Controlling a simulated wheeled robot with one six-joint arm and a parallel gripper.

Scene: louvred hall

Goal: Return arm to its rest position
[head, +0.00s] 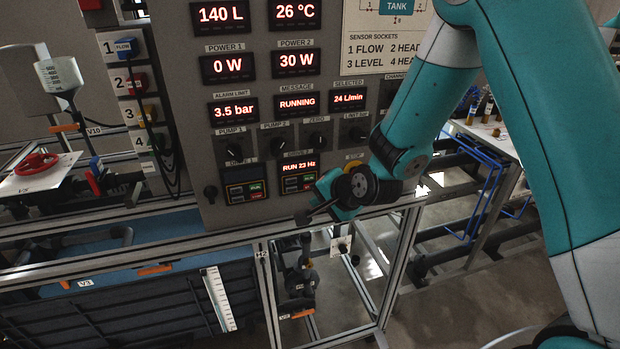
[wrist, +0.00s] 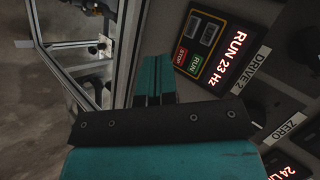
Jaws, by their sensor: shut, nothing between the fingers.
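My arm reaches down from the upper right in the head view. My gripper (head: 308,214) is in front of the lower edge of the grey control panel (head: 228,140), just below the DRIVE 2 unit (head: 291,184). In the wrist view my gripper (wrist: 154,78) has its teal fingers together, with nothing between them. The DRIVE 2 unit also shows in the wrist view (wrist: 200,45), with its RUN and STOP buttons and a display reading RUN 23 Hz. I cannot tell whether the fingertips touch the panel.
A metal frame (head: 392,265) stands below the panel. Numbered sockets with cables (head: 135,85) are left of it, and a red handwheel (head: 36,163) is at the far left. A table with bottles (head: 487,130) and blue racks (head: 480,190) are at the right.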

